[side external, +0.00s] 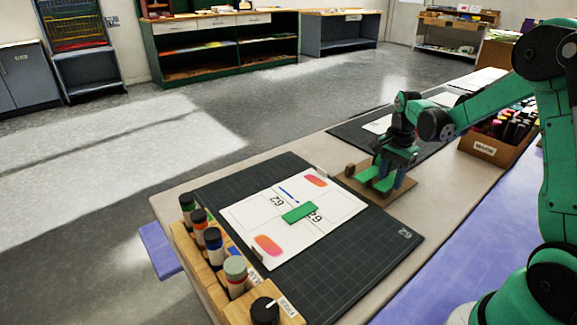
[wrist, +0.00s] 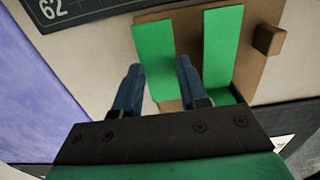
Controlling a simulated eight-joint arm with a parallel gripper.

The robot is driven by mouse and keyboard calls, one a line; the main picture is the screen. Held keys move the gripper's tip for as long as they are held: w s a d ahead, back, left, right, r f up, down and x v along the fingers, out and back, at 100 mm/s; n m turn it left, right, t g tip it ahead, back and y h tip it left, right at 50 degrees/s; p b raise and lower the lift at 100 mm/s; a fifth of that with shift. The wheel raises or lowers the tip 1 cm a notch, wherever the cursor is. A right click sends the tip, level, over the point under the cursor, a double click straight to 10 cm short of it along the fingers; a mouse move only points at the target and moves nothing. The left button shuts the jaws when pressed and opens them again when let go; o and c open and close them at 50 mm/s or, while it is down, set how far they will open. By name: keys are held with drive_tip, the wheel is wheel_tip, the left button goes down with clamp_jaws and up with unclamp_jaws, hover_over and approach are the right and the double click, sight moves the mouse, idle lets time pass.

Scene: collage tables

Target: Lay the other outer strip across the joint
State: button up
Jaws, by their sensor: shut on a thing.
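My gripper (side external: 387,172) is over the brown tray (side external: 408,190) at the right of the near mat. In the wrist view its two blue fingers (wrist: 158,68) are shut on a green strip (wrist: 153,48), one on each side. Whether this strip touches the tray is unclear. A second green strip (wrist: 222,45) lies beside it on the tray, with some green (wrist: 222,97) below it. On the white sheets (side external: 262,208) in the side view, another green strip (side external: 299,212) lies slantwise near the middle, partly covering the printing. The joint itself is hard to make out.
The white sheets lie on a dark gridded mat (side external: 372,248). Bottles (side external: 213,247) stand in a wooden rack along the front left edge. A small wooden block (wrist: 268,40) sits on the tray. A box of markers (side external: 490,148) stands at right, and a second dark mat (side external: 345,137) lies behind.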

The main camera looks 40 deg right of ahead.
drive_tip(key=shift+r, duration=2.1)
drive_tip(key=a, duration=0.3)
drive_tip(key=w+a, duration=0.1)
drive_tip(key=a, duration=0.2)
drive_tip(key=w+a, duration=0.1)
drive_tip(key=a, duration=0.2)
drive_tip(key=shift+w+f, duration=0.1)
drive_tip(key=shift+w, duration=0.15)
approach(319, 229)
drive_tip(key=shift+w+d+f, duration=0.15)
drive_tip(key=shift+d+f, duration=0.2)
drive_tip(key=shift+a+f, duration=0.15)
drive_tip(key=shift+a, duration=0.15)
drive_tip(key=shift+f, duration=2.25)
drive_tip(key=shift+f, duration=0.9)
